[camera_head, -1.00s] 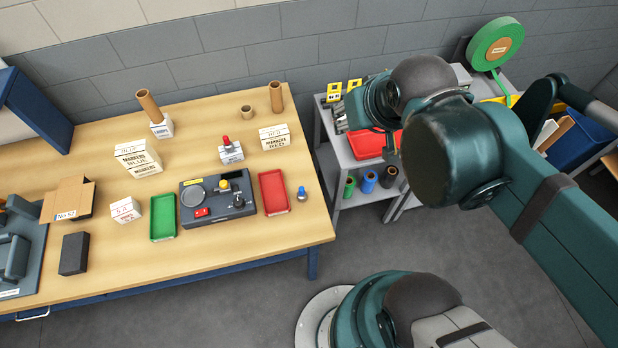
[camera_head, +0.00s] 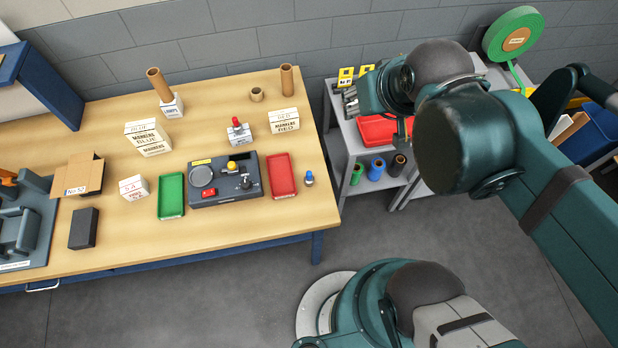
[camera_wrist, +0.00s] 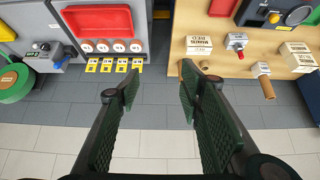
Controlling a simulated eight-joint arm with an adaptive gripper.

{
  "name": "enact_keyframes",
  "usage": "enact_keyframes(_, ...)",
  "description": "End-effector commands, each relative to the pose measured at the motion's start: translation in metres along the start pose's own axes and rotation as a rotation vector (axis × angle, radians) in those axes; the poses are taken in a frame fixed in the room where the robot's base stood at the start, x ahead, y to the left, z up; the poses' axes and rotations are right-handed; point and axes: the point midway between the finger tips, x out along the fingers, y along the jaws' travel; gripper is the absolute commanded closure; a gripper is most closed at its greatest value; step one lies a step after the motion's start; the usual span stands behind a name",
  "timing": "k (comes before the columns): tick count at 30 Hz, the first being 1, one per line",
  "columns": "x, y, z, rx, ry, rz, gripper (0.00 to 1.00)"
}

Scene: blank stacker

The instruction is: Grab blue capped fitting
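The blue capped fitting (camera_head: 309,178) is a small piece with a blue top and a pale base. It stands on the wooden bench (camera_head: 240,226) near its right edge, just right of the red tray (camera_head: 282,176). I cannot make it out in the wrist view. My gripper (camera_wrist: 158,88) shows in the wrist view with its two fingers wide apart and nothing between them. Wall and bench lie beyond the fingers.
Left of the fitting are a dark control box (camera_head: 225,196) and a green tray (camera_head: 171,195). A red-topped switch block (camera_head: 239,133) and marker boxes (camera_head: 148,138) stand behind. A grey cart (camera_head: 352,150) with a red bin (camera_head: 378,130) stands right of the bench, across a gap.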

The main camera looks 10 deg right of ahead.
Motion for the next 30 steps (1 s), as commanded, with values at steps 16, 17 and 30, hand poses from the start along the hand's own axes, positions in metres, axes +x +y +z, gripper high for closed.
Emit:
enact_keyframes(16,0.015,-0.008,0.004,-0.108,-0.039,-0.013,0.63)
enact_keyframes(17,0.018,-0.009,0.005,-0.129,-0.046,-0.015,0.63)
enact_keyframes(30,0.071,-0.038,0.026,-0.535,-0.181,-0.089,0.63)
